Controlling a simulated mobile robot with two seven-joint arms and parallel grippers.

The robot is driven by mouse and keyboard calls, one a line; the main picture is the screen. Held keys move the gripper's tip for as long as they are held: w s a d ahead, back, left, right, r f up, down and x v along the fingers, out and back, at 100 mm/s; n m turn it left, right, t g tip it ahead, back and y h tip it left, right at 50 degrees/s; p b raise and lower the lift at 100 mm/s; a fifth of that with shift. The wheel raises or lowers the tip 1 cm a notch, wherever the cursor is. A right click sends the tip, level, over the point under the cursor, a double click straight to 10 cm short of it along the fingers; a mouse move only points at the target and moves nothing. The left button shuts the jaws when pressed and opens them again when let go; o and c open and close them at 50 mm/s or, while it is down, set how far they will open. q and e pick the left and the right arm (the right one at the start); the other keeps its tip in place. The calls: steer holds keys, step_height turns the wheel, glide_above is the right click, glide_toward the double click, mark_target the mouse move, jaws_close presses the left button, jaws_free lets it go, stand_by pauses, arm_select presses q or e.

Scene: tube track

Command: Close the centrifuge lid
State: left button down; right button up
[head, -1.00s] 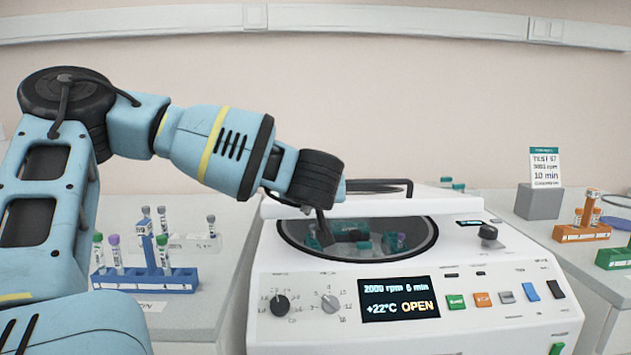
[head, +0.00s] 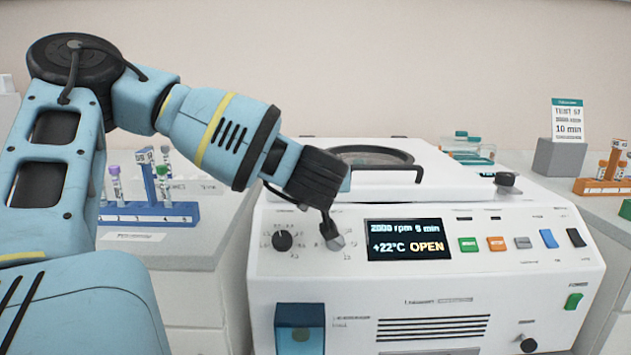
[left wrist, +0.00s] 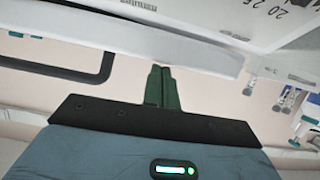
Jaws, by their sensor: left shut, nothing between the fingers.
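The white centrifuge (head: 430,310) fills the right half of the head view, and its display (head: 408,240) reads OPEN. Its lid (head: 310,180), with a round window and a dark handle (head: 390,169), lies low and nearly flat over the bowl, hiding the rotor. I cannot tell whether it is fully seated. In the left wrist view the shut fingers (left wrist: 163,88) point toward the pale lid edge (left wrist: 130,50), with the handle (left wrist: 60,78) at left. My right gripper is not in view.
A blue tube rack (head: 150,214) stands on the left bench. An orange rack (head: 600,187) and a grey block with a card (head: 558,158) stand on the right bench. Knobs and coloured buttons cover the centrifuge's front panel.

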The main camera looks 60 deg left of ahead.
arm_select(q)
steer(key=f, duration=0.3)
steer(key=shift+s+d+f+g+h, duration=0.15)
steer(key=shift+s+d+g+h, duration=0.15)
steer(key=shift+s+h, duration=0.1)
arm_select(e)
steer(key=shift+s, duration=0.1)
arm_select(q)
steer(key=shift+w+a+r, duration=0.1)
steer(key=shift+w+r, duration=0.05)
steer(key=shift+r, duration=0.4)
step_height(320, 180, up, 6)
steer(key=p, duration=0.2)
steer(key=s+d+f+b, duration=0.1)
steer(key=s+d+f, duration=0.2)
steer(key=d, duration=0.5)
steer(key=shift+s+y, duration=0.4)
steer(key=shift+s, duration=0.05)
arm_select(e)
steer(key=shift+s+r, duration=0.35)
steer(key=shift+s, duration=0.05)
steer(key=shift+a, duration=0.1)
arm_select(q)
steer(key=shift+f, duration=0.1)
